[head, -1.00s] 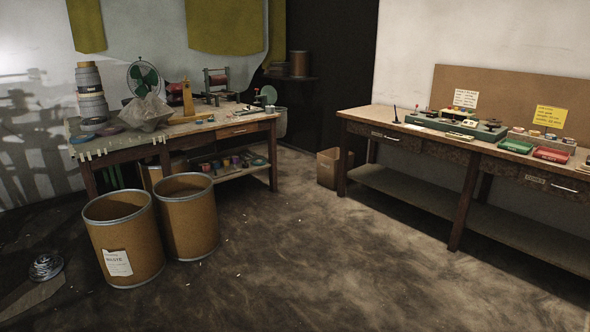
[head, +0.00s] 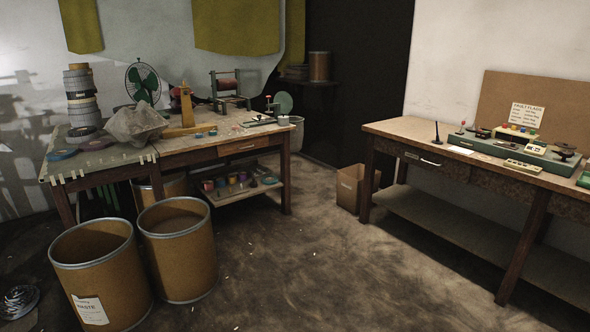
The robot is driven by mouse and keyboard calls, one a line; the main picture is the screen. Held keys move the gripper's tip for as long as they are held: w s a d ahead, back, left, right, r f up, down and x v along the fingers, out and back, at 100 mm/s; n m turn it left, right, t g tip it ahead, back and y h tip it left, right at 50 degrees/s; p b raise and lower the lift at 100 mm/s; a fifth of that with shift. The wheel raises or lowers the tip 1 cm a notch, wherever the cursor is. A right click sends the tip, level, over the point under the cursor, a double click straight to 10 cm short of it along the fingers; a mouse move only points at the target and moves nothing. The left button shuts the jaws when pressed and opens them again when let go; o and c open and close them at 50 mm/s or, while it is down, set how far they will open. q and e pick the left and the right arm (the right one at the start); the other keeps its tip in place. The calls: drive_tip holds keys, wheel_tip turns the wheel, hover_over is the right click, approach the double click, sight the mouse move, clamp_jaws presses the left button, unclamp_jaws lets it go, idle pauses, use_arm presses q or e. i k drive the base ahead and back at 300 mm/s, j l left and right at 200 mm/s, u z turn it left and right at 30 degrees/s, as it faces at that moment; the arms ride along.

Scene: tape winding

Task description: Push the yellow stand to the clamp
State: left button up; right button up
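The yellow stand (head: 187,106) is upright on the left workbench (head: 206,146), with a flat yellow base reaching out along the bench top. It stands between a grey crumpled lump (head: 136,124) and a wooden frame with a red roll (head: 229,90). A small device with a green disc (head: 283,103) sits at the bench's right end; I cannot tell whether it or something beside it is the clamp. Neither of my grippers is in view.
Two brown drums (head: 101,275) (head: 178,247) stand before the left workbench. A cardboard box (head: 354,188) is beside the right workbench (head: 400,130), which holds a green device (head: 520,147). The floor (head: 320,265) between the benches is mostly open.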

sight(189, 127)
drive_tip(key=i+u, duration=0.15)
drive_tip(key=i, duration=0.55)
drive_tip(key=i+l+u, duration=0.2)
drive_tip(key=i, duration=0.45)
drive_tip(key=i+u, duration=0.25)
drive_tip(key=i, duration=0.55)
drive_tip(key=i+l+u, duration=0.15)
drive_tip(key=i+u, duration=0.15)
drive_tip(key=i, duration=0.45)
